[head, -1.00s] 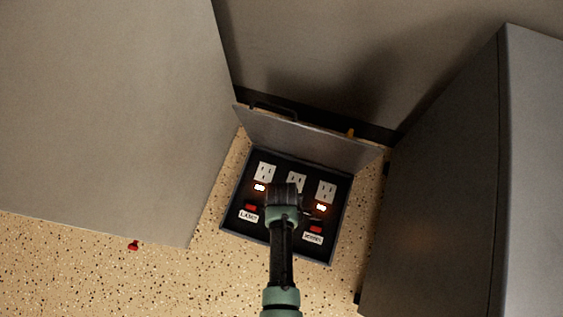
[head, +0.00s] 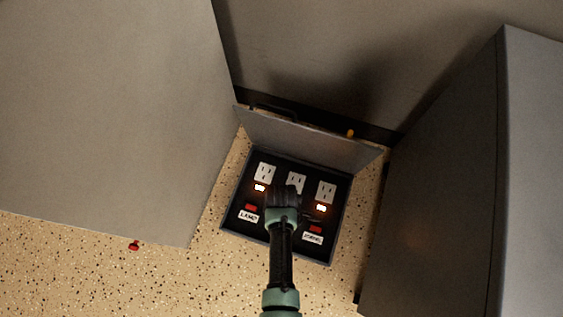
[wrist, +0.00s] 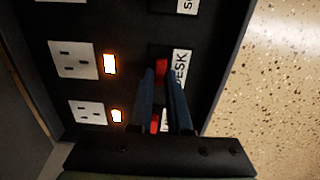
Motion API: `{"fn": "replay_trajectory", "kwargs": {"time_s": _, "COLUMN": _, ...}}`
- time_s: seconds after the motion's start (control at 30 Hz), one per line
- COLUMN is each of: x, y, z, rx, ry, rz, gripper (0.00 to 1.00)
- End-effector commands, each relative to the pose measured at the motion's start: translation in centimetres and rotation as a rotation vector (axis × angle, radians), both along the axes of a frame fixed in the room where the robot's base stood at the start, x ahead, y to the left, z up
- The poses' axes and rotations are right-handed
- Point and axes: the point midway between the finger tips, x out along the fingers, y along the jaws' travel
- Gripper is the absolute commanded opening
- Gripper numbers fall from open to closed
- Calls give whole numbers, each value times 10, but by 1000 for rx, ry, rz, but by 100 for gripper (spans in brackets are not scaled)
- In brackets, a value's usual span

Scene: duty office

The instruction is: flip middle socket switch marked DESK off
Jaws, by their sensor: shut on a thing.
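The open floor box holds a row of white sockets with lit indicators and red switches. In the wrist view, the red middle switch (wrist: 161,68) sits beside the DESK label (wrist: 181,70), partly covered by my fingers. My gripper (wrist: 164,82) is closed on this switch, one finger on each side. The middle socket (wrist: 72,58) has its indicator (wrist: 110,63) glowing. In the head view, my gripper (head: 284,190) hides the middle switch and its label. The LAMP switch (head: 251,208) is on the left, and another red switch (head: 316,229) is on the right.
The box's grey lid (head: 310,140) stands open behind the sockets. A large grey panel (head: 110,110) is on the left and a dark cabinet (head: 450,180) on the right. A small red object (head: 133,245) lies on the speckled floor (head: 70,275).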

Motion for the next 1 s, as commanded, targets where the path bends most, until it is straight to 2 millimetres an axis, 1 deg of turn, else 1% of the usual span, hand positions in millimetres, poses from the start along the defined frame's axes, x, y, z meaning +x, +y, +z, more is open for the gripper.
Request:
{"fn": "replay_trajectory", "kwargs": {"time_s": 0.03, "x": -7, "y": 2, "z": 3, "rx": 1, "ry": 7, "rz": 2, "gripper": 0}}
{"fn": "replay_trajectory", "kwargs": {"time_s": 0.2, "x": -24, "y": 8, "z": 4, "rx": 2, "ry": 8, "rz": 3, "gripper": 0}}
{"fn": "replay_trajectory", "kwargs": {"time_s": 0.3, "x": -28, "y": 9, "z": 1, "rx": 2, "ry": 8, "rz": 2, "gripper": 0}}
{"fn": "replay_trajectory", "kwargs": {"time_s": 0.5, "x": -29, "y": 10, "z": -1, "rx": 3, "ry": 12, "rz": 2, "gripper": 0}}
{"fn": "replay_trajectory", "kwargs": {"time_s": 0.53, "x": -29, "y": 10, "z": -1, "rx": 3, "ry": 12, "rz": 2, "gripper": 18}}
{"fn": "replay_trajectory", "kwargs": {"time_s": 0.7, "x": -29, "y": 9, "z": -1, "rx": 2, "ry": 11, "rz": 2, "gripper": 48}}
{"fn": "replay_trajectory", "kwargs": {"time_s": 1.0, "x": -27, "y": 9, "z": 1, "rx": 2, "ry": 5, "rz": 1, "gripper": 48}}
